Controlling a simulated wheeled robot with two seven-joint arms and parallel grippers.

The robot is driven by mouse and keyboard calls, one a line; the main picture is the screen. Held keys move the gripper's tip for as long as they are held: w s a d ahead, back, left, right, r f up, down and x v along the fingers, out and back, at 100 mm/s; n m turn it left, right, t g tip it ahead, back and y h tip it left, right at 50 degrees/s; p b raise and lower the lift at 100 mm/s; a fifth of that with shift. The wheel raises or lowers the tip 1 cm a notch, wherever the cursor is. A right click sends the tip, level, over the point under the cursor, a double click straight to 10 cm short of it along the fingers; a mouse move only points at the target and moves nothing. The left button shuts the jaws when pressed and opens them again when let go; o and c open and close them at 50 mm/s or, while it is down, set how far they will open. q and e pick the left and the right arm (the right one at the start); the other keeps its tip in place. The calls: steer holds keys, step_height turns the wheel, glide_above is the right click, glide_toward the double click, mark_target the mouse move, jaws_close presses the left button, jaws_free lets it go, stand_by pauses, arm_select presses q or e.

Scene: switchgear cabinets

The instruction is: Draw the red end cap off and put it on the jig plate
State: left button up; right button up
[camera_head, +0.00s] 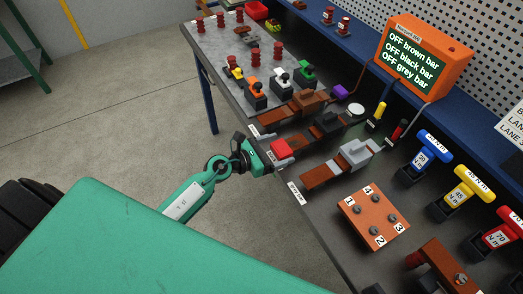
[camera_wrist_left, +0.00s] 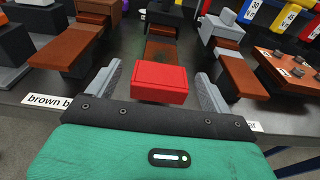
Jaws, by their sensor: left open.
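The red end cap (camera_head: 281,148) sits on the near end of the middle copper bar, the one with a black clamp block (camera_head: 328,124). My left gripper (camera_head: 264,156) is at the bench's front edge, pointing at the cap. In the left wrist view the cap (camera_wrist_left: 160,82) lies between the two open grey fingers, with gaps on both sides. The jig plate is not clearly marked; a brown plate with numbered bolts (camera_head: 371,222) lies to the right, and a grey board (camera_head: 222,52) is at the back left. My right gripper is not in view.
A brown-block bar (camera_head: 290,107) and a grey-block bar (camera_head: 327,173) flank the middle one. Coloured handles stand along the right, including a blue one (camera_head: 432,147). An orange screen (camera_head: 424,58) reads OFF brown, black, grey bar.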

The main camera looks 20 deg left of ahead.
mark_target(285, 147)
arm_select(q)
steer(key=shift+x, duration=1.2)
steer(key=shift+w+d, duration=0.3)
steer(key=shift+w, duration=0.05)
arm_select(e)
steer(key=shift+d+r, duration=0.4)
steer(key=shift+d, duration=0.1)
arm_select(q)
steer(key=c, duration=1.2)
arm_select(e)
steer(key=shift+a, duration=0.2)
arm_select(q)
steer(key=shift+s+a, duration=0.1)
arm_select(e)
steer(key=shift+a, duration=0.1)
arm_select(q)
steer(key=shift+s+a, duration=0.3)
steer(key=shift+s, duration=0.1)
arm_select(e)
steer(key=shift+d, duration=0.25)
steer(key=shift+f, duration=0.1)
